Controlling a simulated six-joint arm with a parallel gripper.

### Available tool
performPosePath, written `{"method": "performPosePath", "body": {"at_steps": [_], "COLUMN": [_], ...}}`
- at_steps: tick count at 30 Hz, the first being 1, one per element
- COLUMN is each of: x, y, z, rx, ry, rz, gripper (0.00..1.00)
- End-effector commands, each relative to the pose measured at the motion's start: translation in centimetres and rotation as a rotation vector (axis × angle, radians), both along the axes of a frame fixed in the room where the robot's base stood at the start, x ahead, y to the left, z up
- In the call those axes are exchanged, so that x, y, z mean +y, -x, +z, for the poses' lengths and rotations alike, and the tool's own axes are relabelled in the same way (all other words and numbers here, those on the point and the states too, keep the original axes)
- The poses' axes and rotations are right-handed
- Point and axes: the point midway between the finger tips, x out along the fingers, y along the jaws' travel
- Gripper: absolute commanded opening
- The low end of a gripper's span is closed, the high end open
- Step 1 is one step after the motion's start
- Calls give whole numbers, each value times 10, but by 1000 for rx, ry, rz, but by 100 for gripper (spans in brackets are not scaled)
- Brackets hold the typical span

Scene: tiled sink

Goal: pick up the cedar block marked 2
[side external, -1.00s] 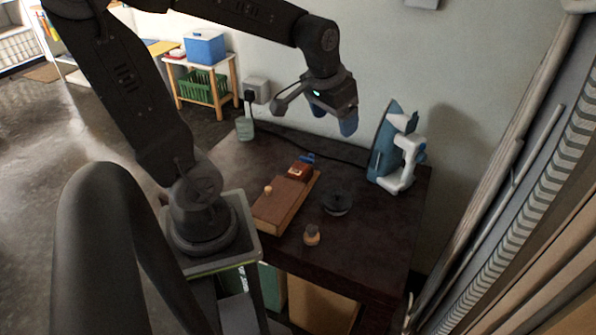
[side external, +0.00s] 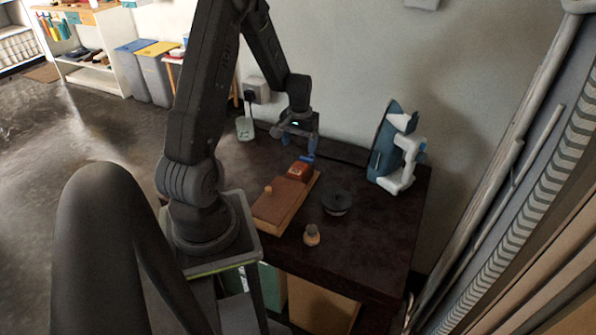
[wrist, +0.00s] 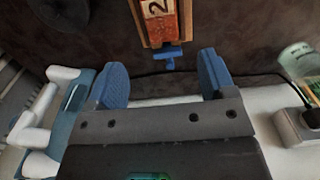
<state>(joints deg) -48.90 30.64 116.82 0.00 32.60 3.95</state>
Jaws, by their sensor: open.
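The reddish cedar block (side external: 299,170) lies on the far end of a long brown wooden board (side external: 270,211) on the dark table. In the wrist view the block (wrist: 160,27) shows a pale label with a 2, at the top edge and partly cut off. A small blue piece (wrist: 168,55) is at the block's near end. My gripper (side external: 299,150) is open and empty, with its blue fingers just above and behind the block. In the wrist view the fingers (wrist: 163,80) are spread apart, with the block beyond them.
A small wooden peg (side external: 268,190) stands on the board. A black round object (side external: 337,202) and a small wooden knob (side external: 311,235) stand to its right. A blue and white device (side external: 398,160) is at the back right. A translucent container (side external: 244,128) stands at the back left, near a wall socket.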

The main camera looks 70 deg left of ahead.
Motion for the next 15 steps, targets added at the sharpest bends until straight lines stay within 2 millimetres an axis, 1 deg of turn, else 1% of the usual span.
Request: {"method": "performPosePath", "body": {"at_steps": [1,4,7,11,14,15], "x": [-1,-1,-1,0,2,3], "y": [1,0,0,0,0,-1], "z": [-11,-27,-37,-44,-54,-61], "rx": [4,3,1,0,1,1], "ry": [4,3,1,0,1,1], "rz": [-1,-1,-1,-1,-1,0], "gripper": [77,77,77,77,77,77]}}
